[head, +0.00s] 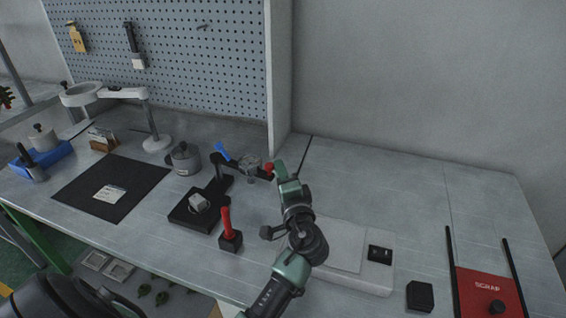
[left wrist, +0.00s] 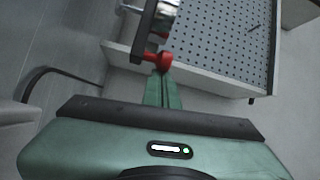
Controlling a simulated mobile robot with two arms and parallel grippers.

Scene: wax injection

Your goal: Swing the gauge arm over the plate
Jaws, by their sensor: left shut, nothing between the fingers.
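The gauge stand has a black base plate (head: 182,216) with a small grey block (head: 198,203) on it. Its black gauge arm (head: 232,164) reaches right from the post, away from above the block, and carries a metal dial gauge (head: 251,162). A red knob (head: 268,168) is at the arm's right end. My left gripper (head: 279,170) is shut and empty, its fingertips right beside the red knob. In the left wrist view, the closed green fingers (left wrist: 161,88) point at the red knob (left wrist: 160,61); I cannot tell whether they touch. My right gripper is out of view.
A red-handled tool in a black block (head: 230,241) stands in front of the stand. A grey weight (head: 184,159) is behind left. A pale flat box (head: 345,262) lies right of my arm, and a red scrap bin (head: 488,294) is farther right. The back right tabletop is clear.

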